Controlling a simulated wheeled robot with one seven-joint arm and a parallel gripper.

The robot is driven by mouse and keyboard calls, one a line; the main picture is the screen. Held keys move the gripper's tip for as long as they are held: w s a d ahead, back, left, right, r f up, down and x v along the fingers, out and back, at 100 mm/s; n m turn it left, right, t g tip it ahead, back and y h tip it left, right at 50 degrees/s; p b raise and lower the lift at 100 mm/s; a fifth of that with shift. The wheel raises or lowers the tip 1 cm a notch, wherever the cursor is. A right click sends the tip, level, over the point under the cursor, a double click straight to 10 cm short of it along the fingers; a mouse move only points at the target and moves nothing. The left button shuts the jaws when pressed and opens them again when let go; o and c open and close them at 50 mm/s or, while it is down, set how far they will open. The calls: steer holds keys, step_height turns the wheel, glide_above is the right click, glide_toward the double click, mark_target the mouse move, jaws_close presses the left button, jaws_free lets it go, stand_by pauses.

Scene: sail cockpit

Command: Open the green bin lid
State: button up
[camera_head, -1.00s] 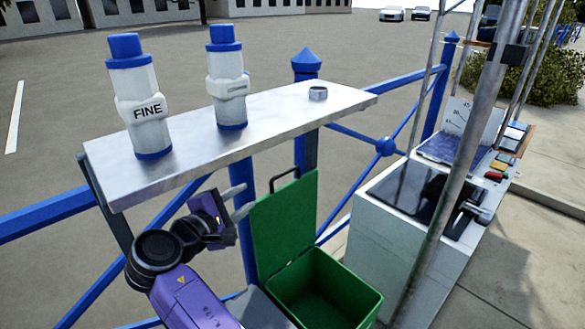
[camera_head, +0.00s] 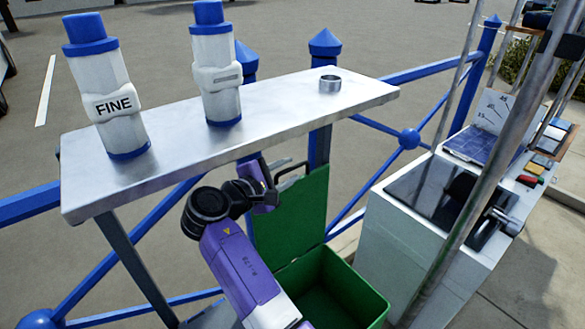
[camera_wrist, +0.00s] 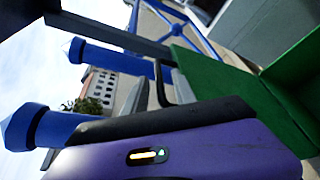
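The green bin lid (camera_head: 303,213) stands upright at the back of the green bin (camera_head: 352,279), whose inside shows. The lid's black handle (camera_head: 292,173) is at its top edge, close to my gripper (camera_head: 268,186). In the wrist view the green lid (camera_wrist: 207,75) is beyond my purple wrist. Two grey fingertips of my gripper (camera_wrist: 158,92) appear apart, with the black handle (camera_wrist: 160,78) showing between them. I cannot tell whether they touch it. In the head view the fingers are mostly hidden.
A metal shelf (camera_head: 270,108) overhangs close above my gripper, holding two white-and-blue bottles (camera_head: 112,100) (camera_head: 216,75) and a small metal ring (camera_head: 330,84). Blue railings (camera_head: 440,65) run behind. A white console (camera_head: 410,235) and a slanted pole stand right of the bin.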

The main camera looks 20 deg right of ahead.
steer(key=shift+x, duration=1.2)
jaws_close()
stand_by(0.6)
